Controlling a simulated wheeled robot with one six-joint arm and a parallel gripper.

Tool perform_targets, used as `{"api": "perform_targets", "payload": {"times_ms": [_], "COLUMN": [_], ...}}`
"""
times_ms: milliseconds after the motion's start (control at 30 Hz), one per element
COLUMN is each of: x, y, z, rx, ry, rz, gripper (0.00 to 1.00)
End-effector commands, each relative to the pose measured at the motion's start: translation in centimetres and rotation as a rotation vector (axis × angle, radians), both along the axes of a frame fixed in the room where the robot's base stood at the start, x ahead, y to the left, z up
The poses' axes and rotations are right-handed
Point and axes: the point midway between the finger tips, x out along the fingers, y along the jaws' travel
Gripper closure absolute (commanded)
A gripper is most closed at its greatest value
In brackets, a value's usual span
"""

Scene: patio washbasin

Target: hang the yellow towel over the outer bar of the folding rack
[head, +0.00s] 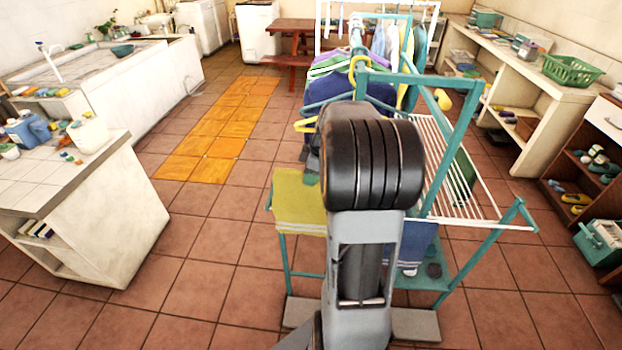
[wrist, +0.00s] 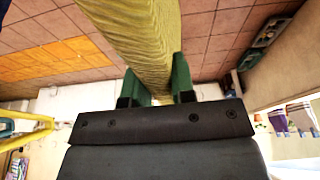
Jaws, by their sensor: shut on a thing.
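The yellow towel (head: 298,198) hangs spread at the left side of the teal folding rack (head: 463,140) in the head view. In the wrist view the towel (wrist: 150,40) runs bunched between the two green fingers of my gripper (wrist: 156,84), which is shut on it. My arm hides the towel's right part.
Clothes on hangers (head: 340,95) hang just beyond my arm. White rods (head: 455,170) form the rack's right wing. A blue cloth (head: 418,243) hangs low on the rack. A tiled counter (head: 60,185) stands left, shelves (head: 590,165) right. Open floor (head: 190,250) lies left of the rack.

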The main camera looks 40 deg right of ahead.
Motion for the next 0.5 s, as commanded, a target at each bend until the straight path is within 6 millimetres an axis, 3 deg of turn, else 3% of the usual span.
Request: {"api": "perform_targets", "payload": {"times_ms": [33, 500], "x": [0.0, 0.0], "y": [0.0, 0.0], "z": [1.2, 7.1], "rx": [-0.002, -0.001], "ry": [-0.002, -0.003], "rz": [-0.001, 0.000], "gripper": [1.00, 1.00]}}
